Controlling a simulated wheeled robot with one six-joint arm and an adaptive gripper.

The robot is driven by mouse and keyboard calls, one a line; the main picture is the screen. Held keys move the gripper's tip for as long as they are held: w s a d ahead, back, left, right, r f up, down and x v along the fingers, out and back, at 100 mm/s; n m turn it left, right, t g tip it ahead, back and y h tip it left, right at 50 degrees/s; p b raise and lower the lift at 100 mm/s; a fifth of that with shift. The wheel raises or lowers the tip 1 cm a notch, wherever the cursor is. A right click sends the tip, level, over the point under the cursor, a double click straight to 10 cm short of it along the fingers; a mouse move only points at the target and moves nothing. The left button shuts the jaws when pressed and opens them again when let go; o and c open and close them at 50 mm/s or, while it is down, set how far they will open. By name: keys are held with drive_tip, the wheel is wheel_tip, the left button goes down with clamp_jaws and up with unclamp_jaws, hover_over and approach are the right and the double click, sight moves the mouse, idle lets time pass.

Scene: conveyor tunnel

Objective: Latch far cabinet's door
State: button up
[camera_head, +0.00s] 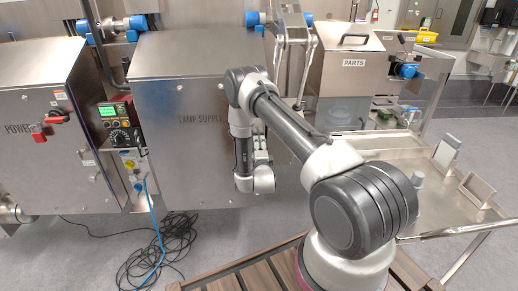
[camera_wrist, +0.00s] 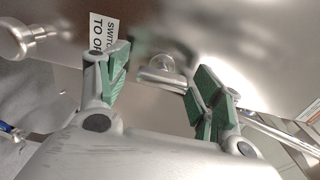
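The LAMP SUPPLY cabinet (camera_head: 185,100) has a broad steel door that looks closed; whether it is latched I cannot tell. The POWER cabinet (camera_head: 35,150) at the left has a red handle (camera_head: 52,119). Names alone do not tell me which is the far one. My gripper (camera_wrist: 162,68) is open, with green pads apart. In the wrist view a small metal latch or handle (camera_wrist: 162,72) on a steel face shows between and beyond the fingers; contact is not visible. In the head view my arm hides most of the gripper near the LAMP SUPPLY door's right side.
A control box (camera_head: 120,122) with a green display sits between the cabinets. Black and blue cables (camera_head: 160,245) lie on the floor below. A PARTS bin (camera_head: 347,65) and a steel cart (camera_head: 445,205) stand at the right. A round metal knob (camera_wrist: 25,40) and a white label (camera_wrist: 100,28) show in the wrist view.

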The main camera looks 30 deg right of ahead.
drive_tip(key=v, duration=1.2)
idle(0.3)
